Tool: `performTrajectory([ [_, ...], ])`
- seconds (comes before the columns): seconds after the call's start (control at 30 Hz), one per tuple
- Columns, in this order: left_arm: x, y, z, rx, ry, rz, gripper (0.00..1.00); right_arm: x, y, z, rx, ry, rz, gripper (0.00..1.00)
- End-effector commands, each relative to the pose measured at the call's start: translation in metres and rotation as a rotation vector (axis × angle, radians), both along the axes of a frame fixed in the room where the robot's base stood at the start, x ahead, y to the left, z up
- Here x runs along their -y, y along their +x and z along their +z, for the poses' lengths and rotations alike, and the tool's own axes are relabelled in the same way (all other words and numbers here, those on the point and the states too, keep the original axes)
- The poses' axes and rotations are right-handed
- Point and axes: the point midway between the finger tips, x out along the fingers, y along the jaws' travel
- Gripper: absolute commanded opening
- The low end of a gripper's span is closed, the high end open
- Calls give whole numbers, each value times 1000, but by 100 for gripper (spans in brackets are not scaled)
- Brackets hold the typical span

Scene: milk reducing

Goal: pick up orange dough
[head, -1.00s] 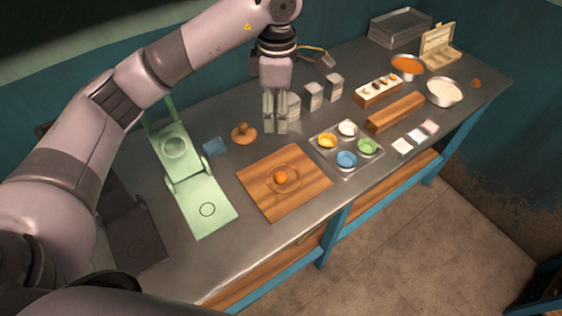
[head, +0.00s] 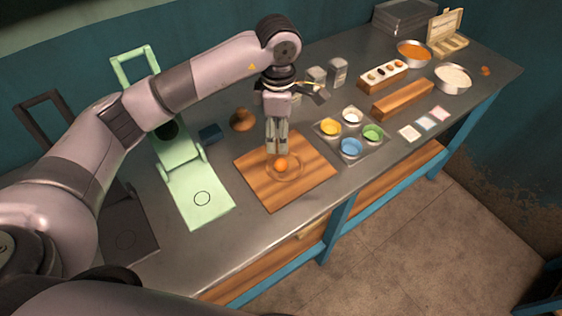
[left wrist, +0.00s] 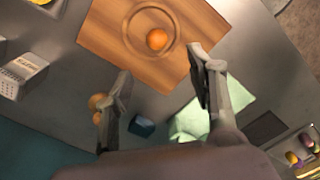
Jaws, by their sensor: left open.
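The orange dough (head: 281,165) is a small ball on the wooden board (head: 306,188), inside a round ring mark. In the left wrist view the dough (left wrist: 156,39) lies beyond the fingertips, with clear space between. My left gripper (head: 277,150) points down over the board, just behind the dough in the head view. In the left wrist view its two fingers (left wrist: 158,62) are wide apart with nothing between them. My right gripper is not in view.
A green press (head: 200,185) stands left of the board, with a dark press (head: 128,230) beyond it. A tray of coloured bowls (head: 368,155) sits close on the right. A brown knobbed object (head: 242,120) and a blue block (head: 210,134) are behind the board.

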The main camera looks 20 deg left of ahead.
Motion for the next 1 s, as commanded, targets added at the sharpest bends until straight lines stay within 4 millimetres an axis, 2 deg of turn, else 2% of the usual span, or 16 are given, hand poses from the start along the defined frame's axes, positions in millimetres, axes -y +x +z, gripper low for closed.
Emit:
performTrajectory([
  [0.03, 0, -1, -9, -6, 1, 2, 51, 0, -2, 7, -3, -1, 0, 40],
  [0.2, 0, -1, -42, -4, 0, 1, 51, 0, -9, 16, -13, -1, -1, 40],
  [0.3, 1, 0, -55, -2, 0, -1, 51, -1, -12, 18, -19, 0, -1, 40],
  [0.53, 2, 1, -70, -3, 0, 1, 51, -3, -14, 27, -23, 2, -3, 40],
  [0.67, 4, 3, -89, -5, 0, 1, 51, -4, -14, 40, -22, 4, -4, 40],
  [0.8, 3, 4, -108, -2, 1, 1, 51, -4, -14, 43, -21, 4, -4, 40],
  [1.0, 3, 5, -114, 1, 0, -1, 51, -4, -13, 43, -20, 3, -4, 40],
])
